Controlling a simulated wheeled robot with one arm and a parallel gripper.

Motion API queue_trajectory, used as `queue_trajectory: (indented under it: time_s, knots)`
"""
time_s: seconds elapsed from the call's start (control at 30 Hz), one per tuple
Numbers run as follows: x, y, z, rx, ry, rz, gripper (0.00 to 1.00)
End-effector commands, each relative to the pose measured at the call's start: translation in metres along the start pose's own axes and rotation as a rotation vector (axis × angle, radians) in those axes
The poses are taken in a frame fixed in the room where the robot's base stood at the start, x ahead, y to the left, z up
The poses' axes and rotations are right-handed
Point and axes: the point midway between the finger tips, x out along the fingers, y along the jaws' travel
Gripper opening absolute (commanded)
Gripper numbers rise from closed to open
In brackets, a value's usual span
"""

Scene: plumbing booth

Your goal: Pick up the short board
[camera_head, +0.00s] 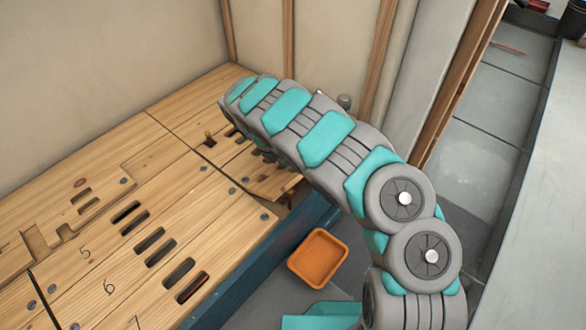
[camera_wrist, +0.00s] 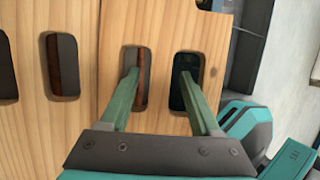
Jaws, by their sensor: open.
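In the wrist view my gripper (camera_wrist: 158,74) is open, with its two green fingers spread apart. Its fingertips are at two dark slots of a pale wooden board (camera_wrist: 161,30), one finger at each slot, with a strip of wood between them. I cannot tell how deep the tips reach. This board looks like the short board; a seam on its left parts it from the neighbouring wood. In the head view a short piece of board (camera_head: 272,184) shows beside my arm at the deck's right end. My arm hides the gripper there.
The wooden deck (camera_head: 230,228) with slots and numbers fills the left. An orange tray (camera_head: 318,259) stands on the floor below its blue edge. Walls with wooden posts (camera_head: 288,45) rise behind. Grey floor tiles (camera_head: 480,160) lie open at the right.

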Motion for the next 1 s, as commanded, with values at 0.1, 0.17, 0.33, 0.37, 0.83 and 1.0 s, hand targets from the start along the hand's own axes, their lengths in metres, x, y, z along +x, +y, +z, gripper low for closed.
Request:
queue_trajectory:
  time_s: [0.1,0.17,0.33,0.37,0.83,1.0]
  knots:
    - [0.0127,-0.0005,-0.0006,0.000,0.000,-0.002,0.64]
    - [0.0136,-0.0003,-0.0004,0.000,0.000,0.000,0.64]
    - [0.0128,-0.0001,-0.0003,0.000,0.000,0.001,0.61]
    - [0.0128,-0.0001,-0.0003,0.000,0.000,0.001,0.58]
    - [0.0126,0.0001,-0.0004,0.000,0.000,0.001,0.05]
    - [0.0127,0.0000,-0.0004,0.000,0.000,0.001,0.00]
